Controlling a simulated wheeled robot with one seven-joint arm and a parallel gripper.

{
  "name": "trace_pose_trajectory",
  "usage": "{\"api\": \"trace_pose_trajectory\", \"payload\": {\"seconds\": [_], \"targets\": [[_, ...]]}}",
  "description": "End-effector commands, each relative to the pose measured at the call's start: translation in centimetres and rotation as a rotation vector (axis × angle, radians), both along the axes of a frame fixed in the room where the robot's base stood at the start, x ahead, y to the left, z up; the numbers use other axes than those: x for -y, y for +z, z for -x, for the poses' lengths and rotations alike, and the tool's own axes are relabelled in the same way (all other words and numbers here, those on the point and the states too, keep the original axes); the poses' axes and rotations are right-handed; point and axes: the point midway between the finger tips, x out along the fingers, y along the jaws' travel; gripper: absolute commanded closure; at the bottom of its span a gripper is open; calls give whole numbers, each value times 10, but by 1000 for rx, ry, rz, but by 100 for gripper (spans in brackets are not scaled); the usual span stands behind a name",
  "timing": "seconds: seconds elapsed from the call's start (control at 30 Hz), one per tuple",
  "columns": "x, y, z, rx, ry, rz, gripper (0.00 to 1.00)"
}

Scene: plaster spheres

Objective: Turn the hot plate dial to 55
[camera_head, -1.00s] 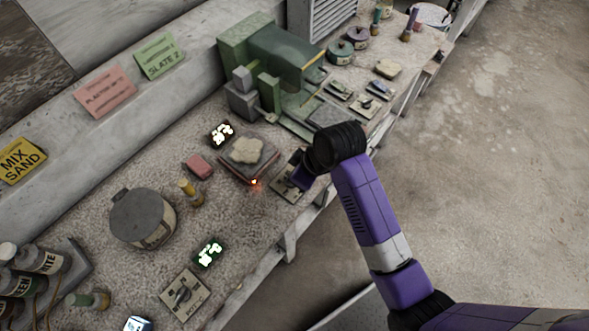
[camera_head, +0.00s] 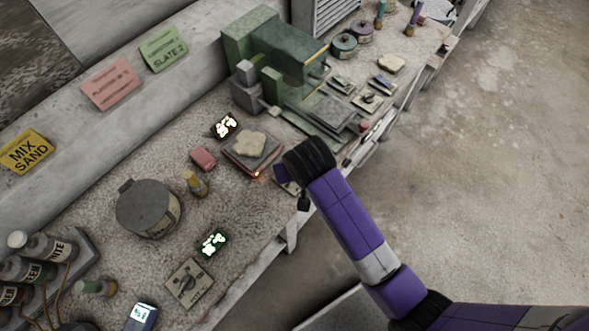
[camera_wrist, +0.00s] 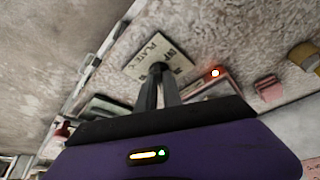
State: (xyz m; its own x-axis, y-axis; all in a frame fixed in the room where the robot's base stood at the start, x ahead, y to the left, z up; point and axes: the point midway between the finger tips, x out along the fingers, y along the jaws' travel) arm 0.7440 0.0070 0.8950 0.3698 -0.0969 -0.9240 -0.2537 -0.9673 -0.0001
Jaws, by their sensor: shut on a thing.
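The hot plate (camera_head: 240,163) is a flat square plate with a pale lump on top and a red light at its front corner. Its dial panel (camera_wrist: 136,57), a light plate with dark lettering, shows in the wrist view; in the head view the panel (camera_head: 291,188) is mostly covered by my arm. My gripper (camera_wrist: 159,70) is shut on the dial knob (camera_wrist: 158,66), fingertips at the panel. The fingers hide most of the knob, so its setting cannot be read. A dark display (camera_head: 225,126) behind the plate glows reddish-white; its digits are unreadable.
A second dial panel (camera_head: 188,284) and a green-lit display (camera_head: 212,242) lie at the front left. A green machine (camera_head: 285,60) stands behind.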

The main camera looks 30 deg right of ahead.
Motion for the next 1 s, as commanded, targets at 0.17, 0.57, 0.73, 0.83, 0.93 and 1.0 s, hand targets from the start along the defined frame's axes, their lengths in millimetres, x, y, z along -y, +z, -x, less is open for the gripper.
{"api": "trace_pose_trajectory", "payload": {"seconds": [0.17, 0.57, 0.73, 0.83, 0.93, 1.0], "targets": [[0, 1, -1, 3, -33, 2, 100], [0, 1, -1, 3, -42, 1, 100], [0, 1, -1, 3, -41, 1, 68], [0, 1, -1, 2, -41, 1, 68], [0, 1, -1, 1, -41, 1, 68], [0, 1, 0, 1, -41, 1, 68]]}}
